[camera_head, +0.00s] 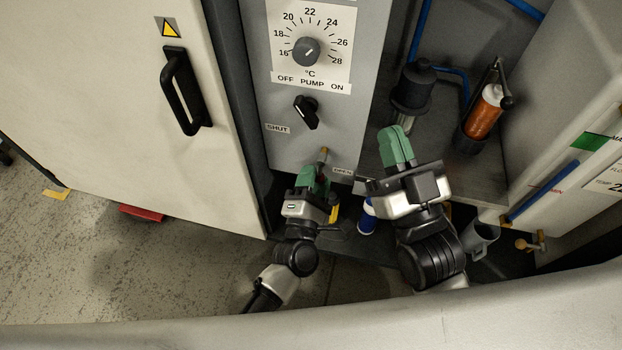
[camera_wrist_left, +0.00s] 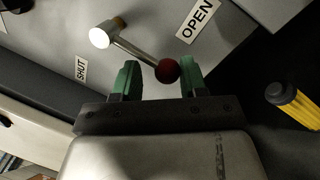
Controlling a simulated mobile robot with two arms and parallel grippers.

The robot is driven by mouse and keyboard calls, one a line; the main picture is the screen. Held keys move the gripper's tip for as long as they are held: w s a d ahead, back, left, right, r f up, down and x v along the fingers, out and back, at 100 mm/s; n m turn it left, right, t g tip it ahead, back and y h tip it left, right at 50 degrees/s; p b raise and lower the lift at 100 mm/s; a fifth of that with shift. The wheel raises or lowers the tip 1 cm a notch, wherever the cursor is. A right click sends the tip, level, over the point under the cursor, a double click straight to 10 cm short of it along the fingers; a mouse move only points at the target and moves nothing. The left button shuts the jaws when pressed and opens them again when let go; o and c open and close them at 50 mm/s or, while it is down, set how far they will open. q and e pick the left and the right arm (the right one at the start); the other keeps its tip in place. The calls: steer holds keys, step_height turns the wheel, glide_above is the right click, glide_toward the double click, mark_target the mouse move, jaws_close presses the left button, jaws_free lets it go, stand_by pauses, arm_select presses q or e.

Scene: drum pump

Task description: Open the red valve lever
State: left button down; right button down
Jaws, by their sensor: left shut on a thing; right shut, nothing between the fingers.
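The valve lever (camera_wrist_left: 138,49) is a thin metal rod with a dark red ball knob (camera_wrist_left: 167,71) at its end. Its pivot is on the grey panel, between a SHUT label (camera_wrist_left: 81,69) and an OPEN label (camera_wrist_left: 198,20); the knob is closer to OPEN. My left gripper (camera_wrist_left: 160,75) has its green fingers on either side of the knob and is shut on it, the knob lying against the right-hand finger in the wrist view. In the head view my left gripper (camera_head: 313,179) is below the panel and hides the knob. My right gripper (camera_head: 397,145) is shut and empty, to the right.
The panel carries a temperature dial (camera_head: 306,51) and a black pump switch (camera_head: 306,111). A white door (camera_head: 120,90) with a black handle stands left. An orange cylinder (camera_head: 484,111) and a dark canister (camera_head: 411,88) stand right. A yellow-handled item (camera_wrist_left: 298,107) is near my left gripper.

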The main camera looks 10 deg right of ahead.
arm_select(q)
steer(key=shift+s+d+r, duration=0.15)
steer(key=shift+d+r, duration=0.05)
steer(key=shift+d, duration=0.25)
arm_select(e)
steer(key=shift+r, duration=0.15)
arm_select(q)
steer(key=c, duration=0.9)
jaws_free()
steer(key=o, duration=0.4)
steer(key=shift+r, duration=0.1)
arm_select(e)
steer(key=shift+s+d, duration=0.1)
steer(key=shift+s, duration=0.1)
arm_select(q)
steer(key=shift+a, duration=0.1)
steer(key=shift+s+a+f, duration=0.1)
steer(key=shift+s+f, duration=0.1)
steer(key=shift+s, duration=0.15)
steer(key=p+v, duration=0.1)
steer(key=v, duration=0.9)
arm_select(e)
steer(key=f+g, duration=0.1)
steer(key=w+f+g, duration=0.1)
steer(key=f+g+h, duration=0.1)
steer(key=shift+w+d+f, duration=0.15)
steer(key=shift+w+f, duration=0.1)
steer(key=shift+f, duration=0.1)
